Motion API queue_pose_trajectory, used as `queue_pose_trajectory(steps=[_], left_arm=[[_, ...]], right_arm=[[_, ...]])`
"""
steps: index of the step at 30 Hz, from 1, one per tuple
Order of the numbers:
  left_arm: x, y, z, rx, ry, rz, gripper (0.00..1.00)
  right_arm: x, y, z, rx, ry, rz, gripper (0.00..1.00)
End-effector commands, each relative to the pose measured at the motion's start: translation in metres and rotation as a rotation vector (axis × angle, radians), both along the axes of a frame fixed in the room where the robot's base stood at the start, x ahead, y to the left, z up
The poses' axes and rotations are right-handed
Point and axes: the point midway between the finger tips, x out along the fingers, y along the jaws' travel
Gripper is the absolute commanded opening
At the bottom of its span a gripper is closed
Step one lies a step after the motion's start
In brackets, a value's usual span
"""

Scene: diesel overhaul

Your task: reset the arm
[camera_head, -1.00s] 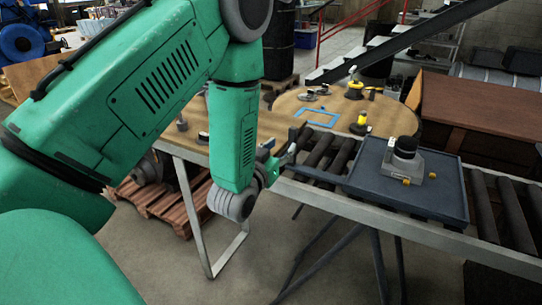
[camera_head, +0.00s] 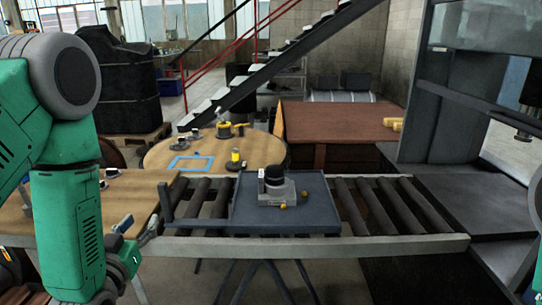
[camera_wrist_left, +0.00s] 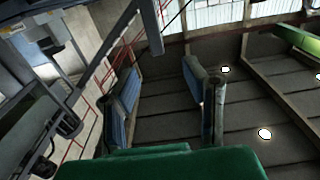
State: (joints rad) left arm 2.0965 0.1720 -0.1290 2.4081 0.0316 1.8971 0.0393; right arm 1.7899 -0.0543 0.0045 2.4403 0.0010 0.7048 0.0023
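My left arm comes in from the left in the head view, its green forearm hanging down. My left gripper (camera_head: 142,224) is small there, beside the near left end of the roller conveyor. In the left wrist view its two blue-lined fingers (camera_wrist_left: 166,85) stand well apart with nothing between them. My right gripper is not in view. A dark tray (camera_head: 240,214) lies on the conveyor, clear of my left gripper. It carries a grey block with a black round top (camera_head: 274,184) and small yellow pieces.
The roller conveyor (camera_head: 366,212) crosses the middle. A wooden table (camera_head: 30,220) stands at the left. A round table (camera_head: 258,150) behind holds a blue frame (camera_head: 191,163) and yellow-black parts. A brown crate (camera_head: 340,118) and a grey machine (camera_head: 445,130) stand farther right.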

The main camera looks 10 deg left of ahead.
Motion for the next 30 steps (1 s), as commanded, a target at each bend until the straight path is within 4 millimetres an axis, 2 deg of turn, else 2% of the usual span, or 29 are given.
queue_pose_trajectory(steps=[2,4,5,8,9,11,12,16,18,22,25,30], left_arm=[[-0.001,-0.003,-0.009,-0.005,0.034,-0.006,0.4],[-0.004,-0.009,-0.029,-0.018,0.112,-0.019,0.4],[-0.007,-0.014,-0.042,-0.027,0.162,-0.028,0.4],[-0.027,-0.034,-0.098,-0.058,0.389,-0.066,0.4],[-0.041,-0.043,-0.124,-0.071,0.497,-0.083,0.4],[-0.066,-0.058,-0.16,-0.089,0.666,-0.11,0.4],[-0.086,-0.067,-0.182,-0.101,0.775,-0.127,0.4],[-0.157,-0.092,-0.234,-0.124,1.107,-0.175,0.4],[-0.192,-0.101,-0.251,-0.13,1.251,-0.195,0.4],[-0.238,-0.112,-0.265,-0.136,1.437,-0.22,0.4],[-0.256,-0.115,-0.269,-0.137,1.506,-0.228,0.4],[-0.26,-0.115,-0.27,-0.138,1.525,-0.229,0.4]], right_arm=[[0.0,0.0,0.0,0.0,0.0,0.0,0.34],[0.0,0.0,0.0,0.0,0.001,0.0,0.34],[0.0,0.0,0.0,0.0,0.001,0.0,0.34],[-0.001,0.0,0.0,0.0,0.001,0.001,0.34],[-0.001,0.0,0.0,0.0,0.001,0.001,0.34],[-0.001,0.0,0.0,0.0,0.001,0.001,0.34],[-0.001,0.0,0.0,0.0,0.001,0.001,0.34],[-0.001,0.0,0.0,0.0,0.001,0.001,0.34],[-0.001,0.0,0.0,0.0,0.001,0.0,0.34],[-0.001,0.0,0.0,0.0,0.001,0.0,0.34],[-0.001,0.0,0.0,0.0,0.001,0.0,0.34],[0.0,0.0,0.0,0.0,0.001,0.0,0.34]])
